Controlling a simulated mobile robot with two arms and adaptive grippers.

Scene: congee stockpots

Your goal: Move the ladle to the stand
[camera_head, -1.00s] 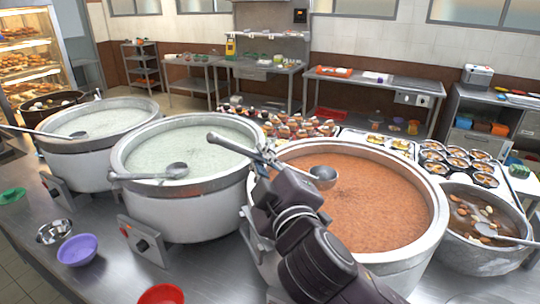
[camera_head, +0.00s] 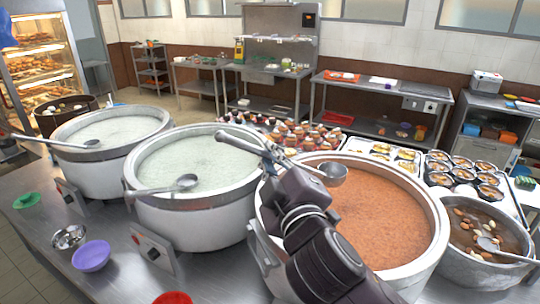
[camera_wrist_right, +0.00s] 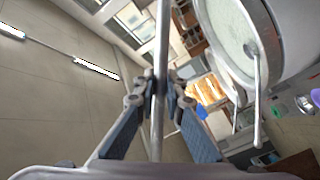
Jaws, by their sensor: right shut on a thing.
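My right gripper (camera_head: 272,156) is shut on the handle of a metal ladle (camera_head: 240,143) above the pot of orange-brown congee (camera_head: 385,215). The ladle's bowl (camera_head: 334,173) hangs over the congee near the pot's far left side, and its handle points up to the left. In the right wrist view the handle (camera_wrist_right: 157,125) runs between the two fingers of the gripper (camera_wrist_right: 160,88). I cannot make out a ladle stand for certain. My left gripper is not in view.
Two pots of pale congee (camera_head: 198,158) (camera_head: 108,131) stand to the left, each with a ladle lying across it. A smaller pot (camera_head: 485,228) stands at the right. A purple bowl (camera_head: 91,256) and a red bowl (camera_head: 173,298) are on the steel counter (camera_head: 112,218). Cups and trays crowd behind.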

